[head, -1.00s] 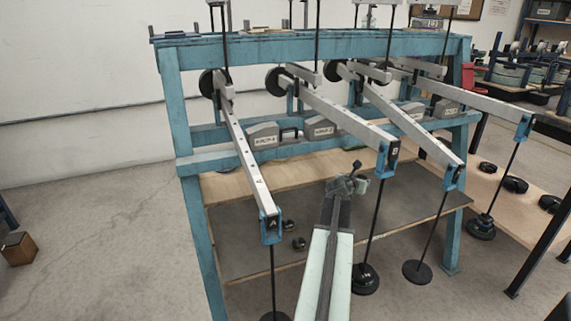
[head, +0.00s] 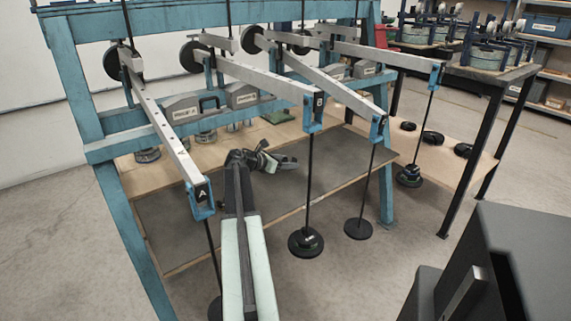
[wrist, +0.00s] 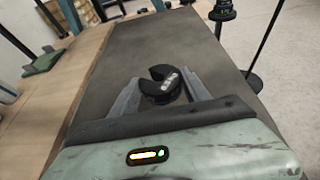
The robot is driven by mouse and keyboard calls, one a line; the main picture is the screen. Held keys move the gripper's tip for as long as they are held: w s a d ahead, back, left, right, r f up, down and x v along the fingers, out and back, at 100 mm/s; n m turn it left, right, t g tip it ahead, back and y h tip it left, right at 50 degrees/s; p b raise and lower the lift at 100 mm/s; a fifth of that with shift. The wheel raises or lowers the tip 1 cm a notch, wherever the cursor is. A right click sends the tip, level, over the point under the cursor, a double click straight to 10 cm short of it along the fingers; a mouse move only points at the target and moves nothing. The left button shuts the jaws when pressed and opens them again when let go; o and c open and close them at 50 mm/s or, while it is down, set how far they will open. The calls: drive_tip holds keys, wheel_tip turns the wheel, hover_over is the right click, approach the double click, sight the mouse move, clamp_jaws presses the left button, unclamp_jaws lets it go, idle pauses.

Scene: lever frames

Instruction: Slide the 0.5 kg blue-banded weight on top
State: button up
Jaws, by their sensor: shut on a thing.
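My gripper (head: 268,160) reaches out over the grey mat in the head view. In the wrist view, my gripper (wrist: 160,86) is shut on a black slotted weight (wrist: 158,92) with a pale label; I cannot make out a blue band. Rods with weights hang from the lever ends: a stack (head: 306,241) under lever B, a flat disc (head: 358,229) under the lever to its right, and a stack with a bluish band (head: 409,176) farther right. The weight under lever A (head: 202,194) is mostly hidden by my arm. The held weight is apart from these stacks.
The blue frame (head: 72,72) carries the levers. Its lower shelf has a grey mat (head: 185,222). Several black weights (head: 432,138) lie on a wooden shelf at the right. A dark box (head: 520,250) fills the lower right. The hanging rods stand close to my arm.

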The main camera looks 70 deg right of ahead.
sight(286, 179)
drive_tip(key=shift+f+b, duration=2)
drive_tip(key=shift+f, duration=0.35)
drive_tip(key=shift+f+b, duration=0.35)
drive_tip(key=shift+f, duration=0.05)
drive_tip(key=o, duration=1.7)
drive_tip(key=shift+o, duration=0.2)
